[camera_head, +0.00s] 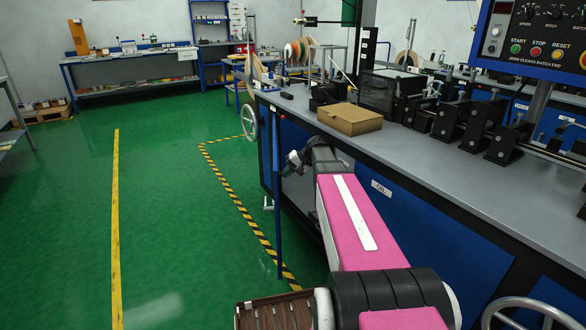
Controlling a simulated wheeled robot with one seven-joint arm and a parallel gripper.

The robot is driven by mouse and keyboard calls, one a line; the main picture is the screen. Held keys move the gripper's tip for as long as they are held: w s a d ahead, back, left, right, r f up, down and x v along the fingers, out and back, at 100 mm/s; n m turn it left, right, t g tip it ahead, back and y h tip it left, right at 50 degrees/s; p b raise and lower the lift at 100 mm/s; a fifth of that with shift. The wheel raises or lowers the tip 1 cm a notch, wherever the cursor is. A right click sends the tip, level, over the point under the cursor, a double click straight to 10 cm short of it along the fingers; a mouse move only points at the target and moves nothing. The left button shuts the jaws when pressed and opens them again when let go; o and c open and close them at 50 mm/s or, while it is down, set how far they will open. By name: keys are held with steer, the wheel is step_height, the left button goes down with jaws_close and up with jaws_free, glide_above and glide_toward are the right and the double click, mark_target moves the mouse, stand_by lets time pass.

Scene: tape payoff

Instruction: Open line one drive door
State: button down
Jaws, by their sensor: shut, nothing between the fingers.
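A blue door (277,200) at the left end of the near bench shows almost edge-on, standing out from the bench front. A small pale handle (268,204) sits on its left side. To its right the bench front shows a dark opening (296,190), partly hidden by my arm. My pink arm reaches forward from the lower right. My gripper (290,166) is small and dark at its far end, just right of the door's edge and in front of the opening. It is shut and empty. I cannot tell whether it touches the door.
The grey bench top (440,160) carries a cardboard box (350,119) and several black fixtures. A handwheel (249,122) is on the bench's left end, another (530,314) at lower right. Green floor (170,210) to the left is clear, with yellow and striped lines.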

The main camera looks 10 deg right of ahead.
steer(key=shift+w+a+f, duration=0.1)
steer(key=shift+a+f, duration=0.35)
steer(key=shift+a, duration=0.05)
steer(key=w+a+m+t+h, duration=0.1)
steer(key=w+a+m+t, duration=0.35)
steer(key=a, duration=1.05)
steer(key=w+a+m+h, duration=0.1)
steer(key=w+a, duration=0.6)
steer(key=a, duration=0.9)
steer(key=w+a+m, duration=0.1)
steer(key=w+a, duration=1.8)
steer(key=w, duration=0.4)
steer(key=shift+a+m+t+h, duration=0.3)
steer(key=shift+a+m+t, duration=0.05)
steer(key=shift+a, duration=0.05)
steer(key=shift+s+d+r, duration=0.1)
